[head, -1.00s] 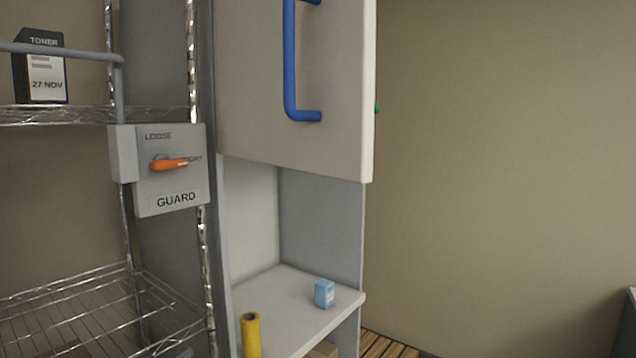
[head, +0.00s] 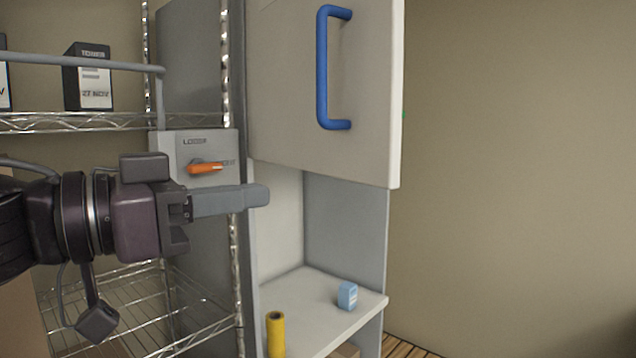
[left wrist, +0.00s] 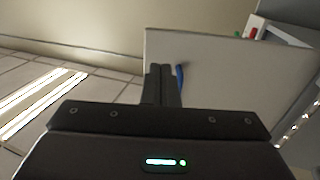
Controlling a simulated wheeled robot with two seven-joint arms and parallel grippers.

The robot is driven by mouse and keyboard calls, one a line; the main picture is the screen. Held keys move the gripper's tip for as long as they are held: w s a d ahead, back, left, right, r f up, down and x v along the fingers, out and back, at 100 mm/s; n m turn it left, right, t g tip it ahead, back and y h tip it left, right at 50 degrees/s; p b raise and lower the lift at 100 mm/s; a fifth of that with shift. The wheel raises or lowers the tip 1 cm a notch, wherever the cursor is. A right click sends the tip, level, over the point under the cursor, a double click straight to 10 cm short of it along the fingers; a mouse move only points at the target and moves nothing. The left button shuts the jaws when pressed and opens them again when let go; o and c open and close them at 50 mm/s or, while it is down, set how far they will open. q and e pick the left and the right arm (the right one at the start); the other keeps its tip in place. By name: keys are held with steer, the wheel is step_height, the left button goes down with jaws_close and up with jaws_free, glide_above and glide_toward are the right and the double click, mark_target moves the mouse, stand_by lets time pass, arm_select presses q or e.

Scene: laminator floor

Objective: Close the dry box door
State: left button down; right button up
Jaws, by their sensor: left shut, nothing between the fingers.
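The pale dry box door (head: 285,80) with its blue bar handle (head: 323,70) fills the upper middle of the head view. It looks swung out from the cabinet; its exact angle is hard to tell. The left wrist view shows the door (left wrist: 225,75) as a broad panel with part of the blue handle (left wrist: 180,80) beyond my fingers. My left gripper (head: 262,196) is shut and empty, pointing right, below and left of the handle. It overlaps the cabinet's left edge in the picture; I see no clear contact with the door. My right gripper is out of view.
A grey guard switch box (head: 200,150) with an orange lever sits behind my left gripper on the wire rack (head: 110,122). Below the door, an open shelf (head: 340,325) holds a small blue box (head: 347,295) and a yellow cylinder (head: 275,335). Right of the cabinet is bare wall.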

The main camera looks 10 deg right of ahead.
mark_target(369, 179)
arm_select(q)
steer(key=p+x, duration=0.3)
steer(key=x, duration=0.3)
steer(key=p+x, duration=0.3)
steer(key=x, duration=0.4)
steer(key=shift+w+r, duration=0.1)
steer(key=shift+w, duration=0.15)
steer(key=shift+w+d, duration=0.1)
steer(key=shift+d, duration=0.2)
